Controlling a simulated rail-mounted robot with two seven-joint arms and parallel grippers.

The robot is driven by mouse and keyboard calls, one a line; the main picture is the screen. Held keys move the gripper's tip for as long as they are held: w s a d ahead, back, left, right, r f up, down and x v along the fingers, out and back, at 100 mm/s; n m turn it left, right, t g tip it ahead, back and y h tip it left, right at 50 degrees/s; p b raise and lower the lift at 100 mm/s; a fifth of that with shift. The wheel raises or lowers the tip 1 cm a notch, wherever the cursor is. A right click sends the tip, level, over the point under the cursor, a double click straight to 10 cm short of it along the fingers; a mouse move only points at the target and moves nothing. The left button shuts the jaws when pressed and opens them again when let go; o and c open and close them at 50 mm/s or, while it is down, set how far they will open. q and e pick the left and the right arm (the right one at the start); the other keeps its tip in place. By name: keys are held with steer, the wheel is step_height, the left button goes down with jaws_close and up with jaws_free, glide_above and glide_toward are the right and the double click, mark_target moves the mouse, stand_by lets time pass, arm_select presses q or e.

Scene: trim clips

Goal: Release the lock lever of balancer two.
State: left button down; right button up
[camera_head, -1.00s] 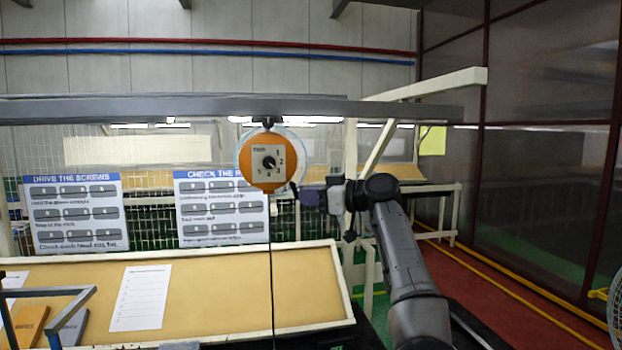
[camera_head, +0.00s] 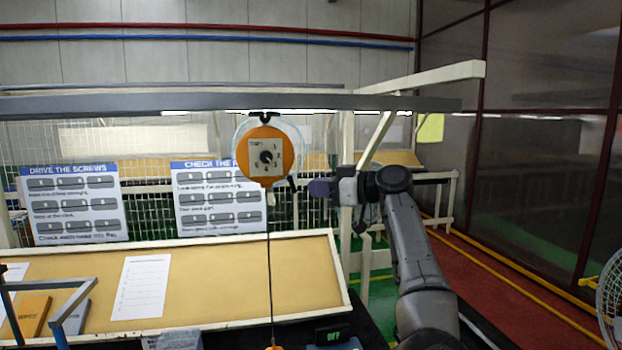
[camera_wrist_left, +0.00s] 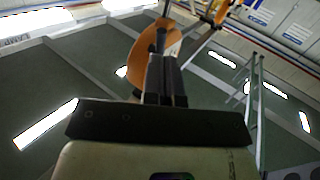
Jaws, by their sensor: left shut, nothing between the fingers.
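My left gripper (camera_head: 312,188) is shut and empty, just right of the balancer with a small gap. In the left wrist view the shut fingers (camera_wrist_left: 164,72) point up in front of the orange housing (camera_wrist_left: 140,62), partly hiding it. My right gripper is not in view.
A second orange unit (camera_wrist_left: 221,12) shows at the top of the left wrist view. The grey beam (camera_head: 180,104) runs above. A cable (camera_head: 269,270) hangs from the balancer over the tilted tan board (camera_head: 220,285). Two instruction signs (camera_head: 75,205) stand behind.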

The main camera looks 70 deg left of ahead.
arm_select(q)
steer(key=r+b+v, duration=0.1)
steer(key=r+v, duration=0.1)
steer(key=v, duration=0.8)
steer(key=shift+d+r, duration=0.2)
steer(key=shift+d, duration=0.05)
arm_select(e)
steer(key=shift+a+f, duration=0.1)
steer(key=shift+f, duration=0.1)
arm_select(q)
steer(key=shift+w, duration=0.1)
